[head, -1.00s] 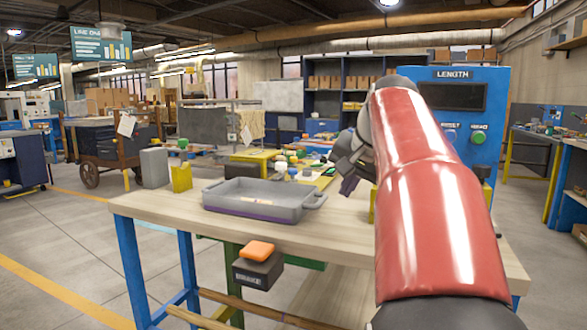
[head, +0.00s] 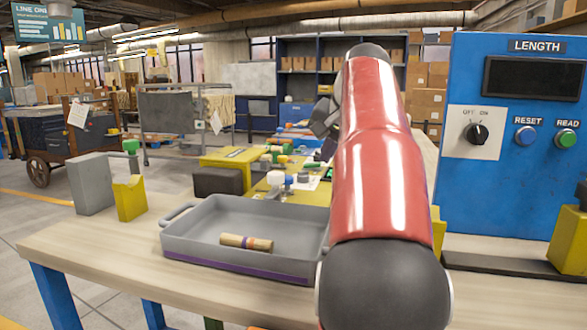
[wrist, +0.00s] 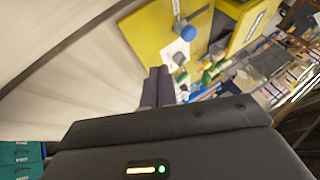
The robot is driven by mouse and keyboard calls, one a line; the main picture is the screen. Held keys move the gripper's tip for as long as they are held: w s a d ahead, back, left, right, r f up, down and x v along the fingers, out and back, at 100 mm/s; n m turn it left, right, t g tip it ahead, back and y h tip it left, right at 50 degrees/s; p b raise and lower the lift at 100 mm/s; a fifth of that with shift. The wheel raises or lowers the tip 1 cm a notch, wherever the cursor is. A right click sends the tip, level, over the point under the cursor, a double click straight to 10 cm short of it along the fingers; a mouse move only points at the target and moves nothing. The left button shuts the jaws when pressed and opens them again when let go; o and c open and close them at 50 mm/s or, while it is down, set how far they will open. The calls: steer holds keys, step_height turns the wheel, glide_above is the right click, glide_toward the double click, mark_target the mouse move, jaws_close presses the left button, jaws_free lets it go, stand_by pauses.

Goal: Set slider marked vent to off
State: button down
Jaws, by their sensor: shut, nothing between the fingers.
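I cannot make out a slider marked vent in either view. A blue panel (head: 487,198) labelled LENGTH stands at the right of the head view. It carries a dark OFF/ON rotary knob (head: 477,134) on a white plate, a blue RESET button (head: 525,135) and a green READ button (head: 565,138). My gripper (wrist: 157,88) shows its two dark fingers closed together in the wrist view, with nothing between them, over the bench area. In the head view it is partly hidden behind my red arm, left of the panel and apart from it.
A grey tray (head: 190,240) holding a banded wooden piece (head: 246,242) lies on the wooden bench (head: 110,258). Yellow fixtures with small coloured parts fill the bench behind. A cart (head: 70,135) stands back left.

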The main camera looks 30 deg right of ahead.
mark_target(287, 185)
steer(key=b+x, duration=0.1)
steer(key=x, duration=0.9)
steer(key=shift+w+a, duration=0.3)
steer(key=shift+w, duration=0.3)
steer(key=shift+w+a, duration=0.3)
steer(key=shift+w, duration=0.25)
steer(key=shift+w+a, duration=0.35)
steer(key=shift+w, duration=0.3)
steer(key=w+a+p, duration=0.1)
steer(key=w+a, duration=0.1)
steer(key=w, duration=0.1)
steer(key=shift+a, duration=0.3)
